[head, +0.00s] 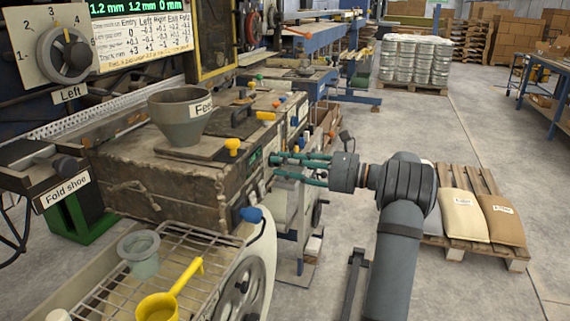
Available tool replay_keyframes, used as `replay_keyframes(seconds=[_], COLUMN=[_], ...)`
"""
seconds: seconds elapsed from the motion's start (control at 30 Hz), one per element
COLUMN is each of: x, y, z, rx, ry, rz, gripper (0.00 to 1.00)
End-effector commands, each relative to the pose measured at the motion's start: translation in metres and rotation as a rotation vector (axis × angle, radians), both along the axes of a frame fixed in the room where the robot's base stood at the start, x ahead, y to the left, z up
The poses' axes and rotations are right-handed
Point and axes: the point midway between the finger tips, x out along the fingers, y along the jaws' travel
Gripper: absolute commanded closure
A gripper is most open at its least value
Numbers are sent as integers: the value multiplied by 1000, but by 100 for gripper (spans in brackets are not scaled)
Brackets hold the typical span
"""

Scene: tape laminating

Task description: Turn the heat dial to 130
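My gripper (274,165) has teal fingers and reaches left to the right side face of the brown, worn machine box (160,183). No dial marked as heat can be made out there, and the fingers may hide one. I cannot tell whether the tips touch anything.
A grey dial (66,55) labelled "Left" stands at the upper left. A funnel (182,115) and yellow knob (233,146) top the box. A wire rack (190,262) with a yellow ladle (160,305) lies in front. Floor is open right of the machine, before a pallet (455,246) with sacks.

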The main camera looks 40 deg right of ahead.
Motion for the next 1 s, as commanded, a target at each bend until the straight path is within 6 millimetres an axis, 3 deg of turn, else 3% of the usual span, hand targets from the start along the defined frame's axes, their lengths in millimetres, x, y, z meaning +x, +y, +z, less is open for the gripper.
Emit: replay_keyframes(seconds=[0.47, 1.0], x=[-9, -93], y=[-7, -58], z=[0, 0], rx=[1, 1], ry=[-1, 0], rz=[-3, -1], gripper=[64, 64])
